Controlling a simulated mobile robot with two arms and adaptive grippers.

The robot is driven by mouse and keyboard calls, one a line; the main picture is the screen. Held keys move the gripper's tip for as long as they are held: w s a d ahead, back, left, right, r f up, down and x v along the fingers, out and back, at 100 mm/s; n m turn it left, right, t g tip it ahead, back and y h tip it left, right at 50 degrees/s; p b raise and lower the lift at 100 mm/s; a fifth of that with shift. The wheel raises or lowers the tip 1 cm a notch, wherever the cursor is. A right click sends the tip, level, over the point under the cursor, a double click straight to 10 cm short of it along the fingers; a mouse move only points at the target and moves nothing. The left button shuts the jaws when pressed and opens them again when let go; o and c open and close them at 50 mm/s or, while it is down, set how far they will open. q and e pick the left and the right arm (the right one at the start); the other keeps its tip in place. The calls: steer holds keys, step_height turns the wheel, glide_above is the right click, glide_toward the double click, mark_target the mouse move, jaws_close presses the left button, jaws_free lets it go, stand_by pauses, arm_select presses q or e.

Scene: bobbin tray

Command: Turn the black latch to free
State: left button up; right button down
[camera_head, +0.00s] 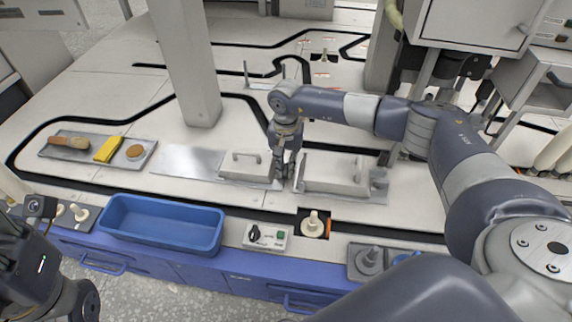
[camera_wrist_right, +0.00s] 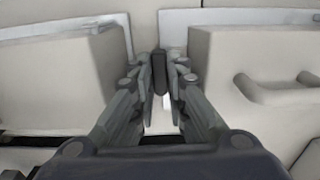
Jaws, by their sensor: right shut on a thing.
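The black latch (camera_wrist_right: 160,72) is a small dark upright piece in the right wrist view, between two pale blocks. My right gripper (camera_wrist_right: 160,76) is shut on it, with one finger on each side. In the head view my right gripper (camera_head: 284,178) points down between the two pale blocks with handles, and it hides the latch there. The left block (camera_head: 240,170) and the right block (camera_head: 333,172) stand on metal plates. Part of my left arm shows at the lower left of the head view, but its fingertips do not.
A blue bin (camera_head: 162,223) and a small switch box (camera_head: 265,236) are at the front edge. A tray (camera_head: 55,154) with a brush, a yellow piece and a round piece lies at left. A pale column (camera_head: 186,65) rises behind the left block.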

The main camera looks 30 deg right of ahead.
mark_target(286, 168)
steer(key=shift+a, duration=0.1)
steer(key=c, duration=1.6)
jaws_free()
step_height(286, 168, up, 12)
